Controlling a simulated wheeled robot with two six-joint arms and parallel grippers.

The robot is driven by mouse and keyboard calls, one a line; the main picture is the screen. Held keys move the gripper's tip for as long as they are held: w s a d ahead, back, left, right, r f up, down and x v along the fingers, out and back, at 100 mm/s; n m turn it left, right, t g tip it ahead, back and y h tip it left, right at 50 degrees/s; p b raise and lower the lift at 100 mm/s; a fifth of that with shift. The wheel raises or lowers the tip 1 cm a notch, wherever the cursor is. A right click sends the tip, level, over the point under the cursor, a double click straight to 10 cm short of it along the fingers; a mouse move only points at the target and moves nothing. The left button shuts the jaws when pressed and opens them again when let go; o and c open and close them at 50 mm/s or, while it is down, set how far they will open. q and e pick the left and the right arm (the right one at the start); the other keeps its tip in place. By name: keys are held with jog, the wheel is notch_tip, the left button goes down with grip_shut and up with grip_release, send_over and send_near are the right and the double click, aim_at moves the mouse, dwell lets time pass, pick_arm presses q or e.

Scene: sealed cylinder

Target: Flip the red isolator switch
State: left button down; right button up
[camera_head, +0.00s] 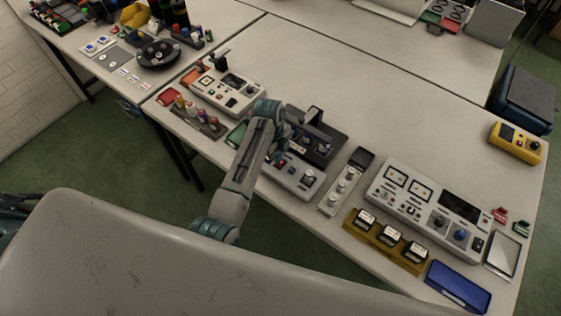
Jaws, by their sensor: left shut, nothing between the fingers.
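My left arm reaches from the lower left across the table edge. My left gripper (277,154) points down and is shut and empty, just above the left end of a low grey control box (296,185). A small red part (281,163) shows on this box right beside the fingertips. It may be the red isolator switch, but it is too small to tell its position or whether the fingers touch it. My wrist hides part of the box. My right gripper is not in view.
A dark device (322,140) stands behind the box. A narrow panel with knobs (345,183) and a large grey console (427,205) are to the right. A white instrument (222,90) is at the left. The far middle of the table (400,110) is clear.

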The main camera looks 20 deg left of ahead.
pick_arm(q)
jog(key=shift+f+b, duration=0.35)
jog(key=shift+f, duration=0.45)
dwell(0.4)
notch_tip(320, 180, up, 2)
jog(key=shift+r+p, duration=0.25)
jog(key=shift+p, duration=0.8)
jog(key=shift+r, duration=2.25)
